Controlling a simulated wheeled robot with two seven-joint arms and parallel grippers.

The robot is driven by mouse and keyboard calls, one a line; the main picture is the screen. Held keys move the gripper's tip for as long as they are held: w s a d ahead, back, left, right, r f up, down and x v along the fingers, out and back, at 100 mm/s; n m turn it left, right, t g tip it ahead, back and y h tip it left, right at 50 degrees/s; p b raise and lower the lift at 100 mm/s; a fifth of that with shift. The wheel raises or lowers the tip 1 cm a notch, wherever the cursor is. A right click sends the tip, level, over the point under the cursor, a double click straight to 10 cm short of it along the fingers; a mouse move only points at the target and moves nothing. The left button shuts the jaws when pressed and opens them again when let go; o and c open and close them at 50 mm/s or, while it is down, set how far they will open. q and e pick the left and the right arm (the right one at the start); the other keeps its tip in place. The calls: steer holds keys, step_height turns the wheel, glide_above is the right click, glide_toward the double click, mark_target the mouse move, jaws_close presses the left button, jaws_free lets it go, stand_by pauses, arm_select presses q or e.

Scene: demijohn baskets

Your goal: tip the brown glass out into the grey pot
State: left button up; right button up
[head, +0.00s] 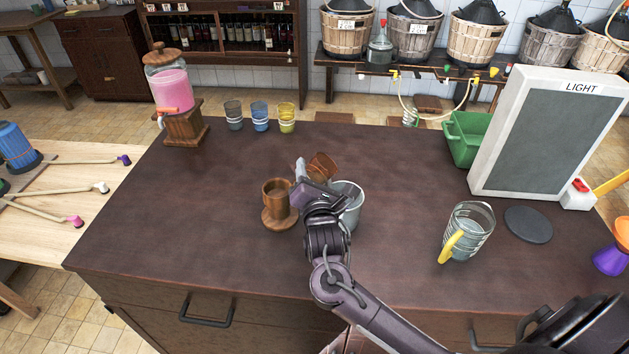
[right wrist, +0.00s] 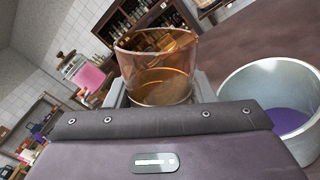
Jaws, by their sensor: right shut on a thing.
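The brown glass (head: 322,167) is see-through amber. My right gripper (head: 308,176) is shut on it and holds it in the air, tilted, just behind and left of the grey pot's rim. The glass also shows between the fingers in the right wrist view (right wrist: 158,75); I cannot tell how much it holds. The grey pot (head: 352,212) stands upright on the dark table, partly hidden by my right gripper and wrist. In the right wrist view the pot (right wrist: 245,98) has something purple inside. No stream shows between glass and pot. My left gripper is not in view.
A wooden mug (head: 275,196) on a round wooden saucer stands close left of my gripper. Three coloured glasses (head: 259,115) and a pink drink dispenser (head: 170,90) stand behind. A jug (head: 467,232), dark disc (head: 528,224) and LIGHT panel (head: 550,130) are right.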

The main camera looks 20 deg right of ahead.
steer(key=shift+a+f+m+b, duration=0.15)
steer(key=shift+m+b, duration=0.35)
steer(key=shift+b, duration=0.6)
steer(key=shift+f+m+b, duration=0.15)
steer(key=shift+m+b, duration=0.35)
steer(key=shift+b, duration=0.55)
steer(key=shift+w+m+p, duration=0.1)
steer(key=shift+m+p, duration=0.35)
steer(key=shift+m, duration=0.35)
steer(key=shift+m, duration=0.3)
steer(key=shift+f+m, duration=0.2)
steer(key=shift+m, duration=0.4)
steer(key=shift+f+m, duration=0.2)
steer(key=shift+m, duration=0.4)
